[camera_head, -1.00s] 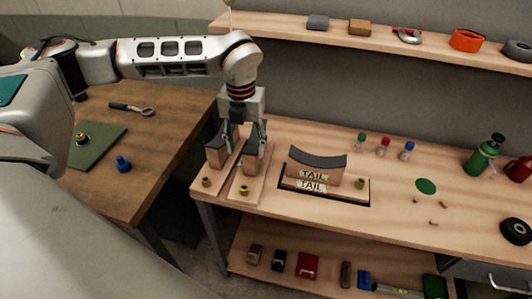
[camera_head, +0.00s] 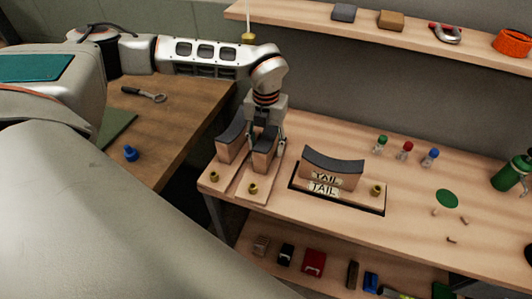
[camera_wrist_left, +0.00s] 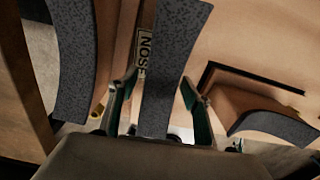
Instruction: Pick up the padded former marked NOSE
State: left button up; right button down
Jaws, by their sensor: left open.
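The former marked NOSE (camera_wrist_left: 170,70) has a dark speckled curved pad and a pale label beside it in the left wrist view. In the head view it appears to be the right one (camera_head: 265,142) of two padded wooden formers at the bench's left end. My left gripper (camera_head: 266,148) is open and pointing down over it. In the left wrist view my left gripper (camera_wrist_left: 158,80) has one green-lined finger on each side of the pad, with gaps visible. The former marked TAIL (camera_head: 332,170) stands in a dark-edged recess to the right. My right gripper is not in view.
Another padded former (camera_head: 231,138) stands close on the left; it also fills the left of the wrist view (camera_wrist_left: 73,60). Brass knobs (camera_head: 253,188) sit at the front. Small coloured-cap bottles (camera_head: 406,150) stand farther right. A shelf (camera_head: 300,15) runs above the bench.

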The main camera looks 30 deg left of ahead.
pick_arm(q)
jog(key=shift+f, duration=0.5)
grip_shut()
jog(key=shift+r, duration=0.1)
jog(key=shift+r, duration=0.1)
